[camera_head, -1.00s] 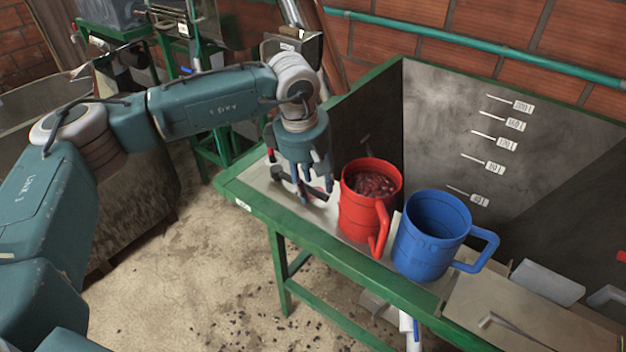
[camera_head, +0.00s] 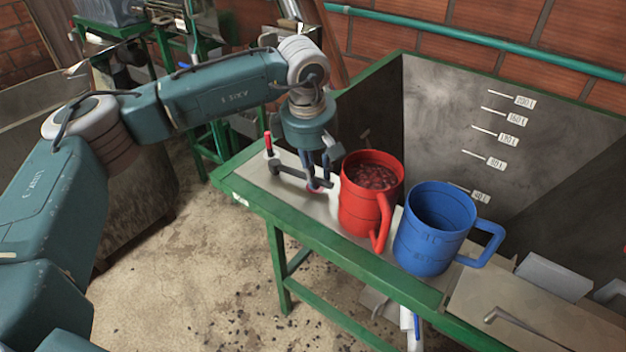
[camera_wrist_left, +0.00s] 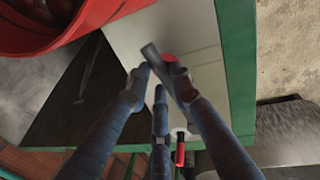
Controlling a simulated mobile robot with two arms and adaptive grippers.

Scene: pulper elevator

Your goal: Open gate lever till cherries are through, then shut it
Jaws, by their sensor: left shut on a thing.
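A dark lever bar (camera_head: 291,171) lies low over the pale top of the green-framed stand, left of the red mug. My left gripper (camera_head: 318,183) points down at the bar's right end. Its blue fingers are shut on the bar; in the left wrist view the fingertips (camera_wrist_left: 158,76) close around a grey rod (camera_wrist_left: 151,53) with a red spot behind it. A red mug (camera_head: 357,212) holds dark red cherries (camera_head: 374,177) and stands just right of my fingers. A blue mug (camera_head: 428,240) stands beside it; no cherries show inside. My right gripper is out of view.
A red-handled upright piece (camera_head: 268,143) stands at the stand's left end. A tall grey-walled tank (camera_head: 430,110) with level labels rises behind the mugs. The green frame edge (camera_head: 300,236) runs along the front. Dark specks lie on the floor.

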